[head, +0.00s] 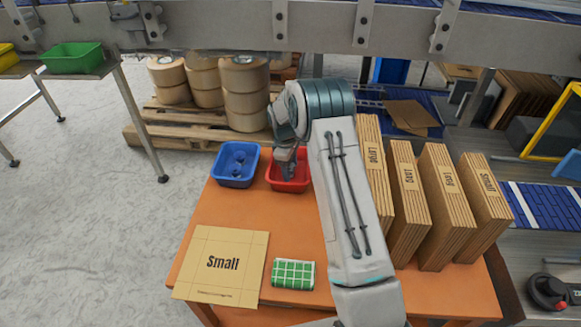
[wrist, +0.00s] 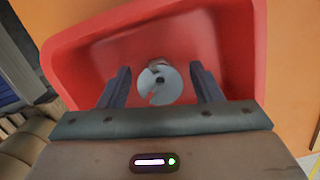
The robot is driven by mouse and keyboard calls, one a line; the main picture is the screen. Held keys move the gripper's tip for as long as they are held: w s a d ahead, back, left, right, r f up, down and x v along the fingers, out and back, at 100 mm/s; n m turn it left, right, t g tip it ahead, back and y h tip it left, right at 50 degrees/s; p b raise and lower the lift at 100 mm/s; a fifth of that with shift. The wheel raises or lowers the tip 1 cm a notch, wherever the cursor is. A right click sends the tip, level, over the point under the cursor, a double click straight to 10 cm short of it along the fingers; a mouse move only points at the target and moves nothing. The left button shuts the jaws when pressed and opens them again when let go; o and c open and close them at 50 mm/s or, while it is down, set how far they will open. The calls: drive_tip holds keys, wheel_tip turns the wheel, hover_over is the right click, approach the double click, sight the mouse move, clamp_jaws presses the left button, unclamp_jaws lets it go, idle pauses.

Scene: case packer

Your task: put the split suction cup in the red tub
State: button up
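The red tub (head: 301,185) stands at the back of the orange table, and its inside fills the wrist view (wrist: 228,45). A pale round suction cup (wrist: 172,90) with a dark centre and a notch in its left edge shows inside the tub in the wrist view. My gripper (wrist: 160,78) is open above the tub, its fingers on either side of the cup with a gap at each side. In the head view my gripper (head: 287,165) points down into the tub and hides part of it; the cup cannot be made out there.
A blue tub (head: 236,181) with clear cups (head: 238,160) stands just left of the red tub. A flat "Small" carton (head: 222,264) and a green checked pack (head: 293,273) lie at the front. Several upright cartons (head: 442,215) fill the right side. The table's middle left is clear.

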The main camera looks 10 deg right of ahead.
wheel_tip(320, 180, up, 12)
drive_tip(key=a+p, duration=0.1)
drive_tip(key=p, duration=0.6)
drive_tip(key=s+r+m+t, duration=0.2)
drive_tip(key=s+r+m, duration=0.3)
drive_tip(key=s+r, duration=1.1)
drive_tip(key=s+r+m+t, duration=0.1)
drive_tip(key=s+r+m, duration=0.1)
drive_tip(key=s, duration=0.8)
drive_tip(key=s+d+r+m+t+y, duration=0.1)
drive_tip(key=s+m, duration=0.3)
drive_tip(key=s, duration=0.7)
drive_tip(key=shift+s+r+m, duration=0.2)
drive_tip(key=shift+r+m, duration=0.2)
drive_tip(key=shift+r, duration=0.4)
